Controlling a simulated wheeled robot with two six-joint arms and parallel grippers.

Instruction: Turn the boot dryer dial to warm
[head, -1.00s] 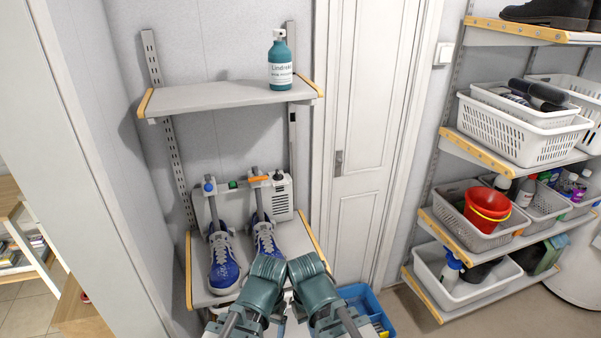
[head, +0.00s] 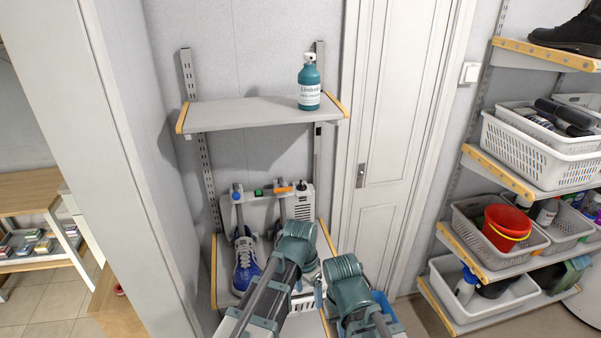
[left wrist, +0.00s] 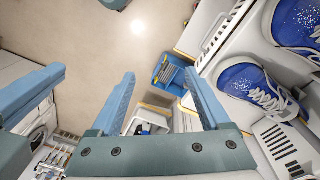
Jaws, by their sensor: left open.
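The boot dryer (head: 301,204) stands against the wall at the back of the lower left shelf, a pale unit with a vented box at its right. A small black knob (head: 301,186) on top of that box may be the dial; its setting is too small to read. Blue-and-white shoes (head: 246,268) sit in front on the dryer's tubes, the right one mostly behind my left arm. My left gripper (left wrist: 160,76) is open and empty in the left wrist view, beside the shoes. My right arm (head: 347,272) is to the right in the head view; its fingertips are hidden there.
An upper shelf (head: 235,113) with a teal bottle (head: 309,85) hangs above the dryer. A tall white panel (head: 105,130) stands close on the left. A blue crate (left wrist: 172,72) is on the floor. Right-hand shelves hold white baskets (head: 530,145) and a red bucket (head: 505,225).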

